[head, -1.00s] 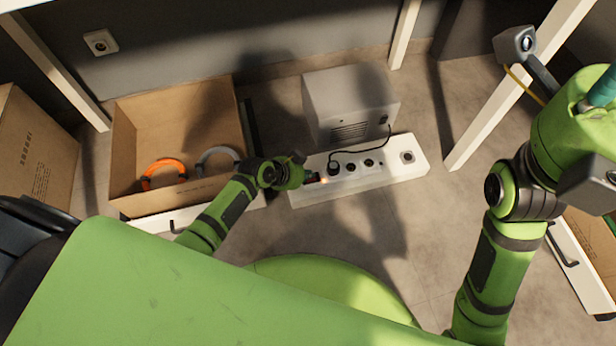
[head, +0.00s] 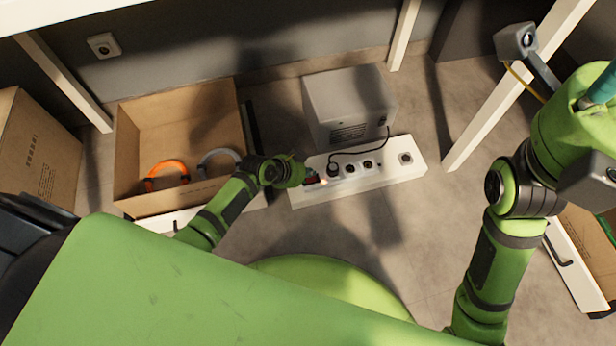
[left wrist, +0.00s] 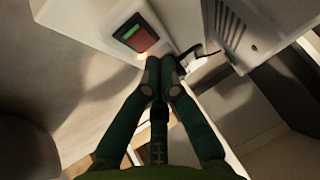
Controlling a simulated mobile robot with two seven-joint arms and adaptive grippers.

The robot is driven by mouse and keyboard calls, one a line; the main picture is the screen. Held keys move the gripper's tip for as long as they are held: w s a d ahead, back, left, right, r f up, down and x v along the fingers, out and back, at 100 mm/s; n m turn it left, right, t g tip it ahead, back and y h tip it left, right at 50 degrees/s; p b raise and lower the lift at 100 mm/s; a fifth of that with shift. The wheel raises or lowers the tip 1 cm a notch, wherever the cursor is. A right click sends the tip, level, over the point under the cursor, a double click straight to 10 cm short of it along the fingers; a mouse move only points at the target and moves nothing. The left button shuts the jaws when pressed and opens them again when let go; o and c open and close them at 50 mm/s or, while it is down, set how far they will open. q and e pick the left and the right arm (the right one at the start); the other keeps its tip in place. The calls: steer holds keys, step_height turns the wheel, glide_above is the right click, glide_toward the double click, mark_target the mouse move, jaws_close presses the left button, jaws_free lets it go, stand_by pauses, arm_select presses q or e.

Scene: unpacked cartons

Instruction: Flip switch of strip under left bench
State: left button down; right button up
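The white power strip (head: 385,177) lies on the floor under the bench, with a black plug and cable in one socket. Its switch (head: 311,180) is at the strip's left end, partly hidden by my left gripper (head: 303,175).
A grey vented box (head: 348,105) stands right behind the strip. An open carton (head: 180,112) with an orange ring (head: 166,174) and a grey ring (head: 219,160) is to the left. A white bench leg (head: 510,95) stands to the right. Floor in front is free.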

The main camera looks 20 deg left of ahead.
mark_target(309, 180)
arm_select(q)
steer(key=r+p, duration=0.3)
steer(key=r, duration=0.1)
steer(key=shift+w+d+r+p, duration=0.15)
steer(key=shift+d+r+p, duration=0.05)
steer(key=shift+p, duration=0.2)
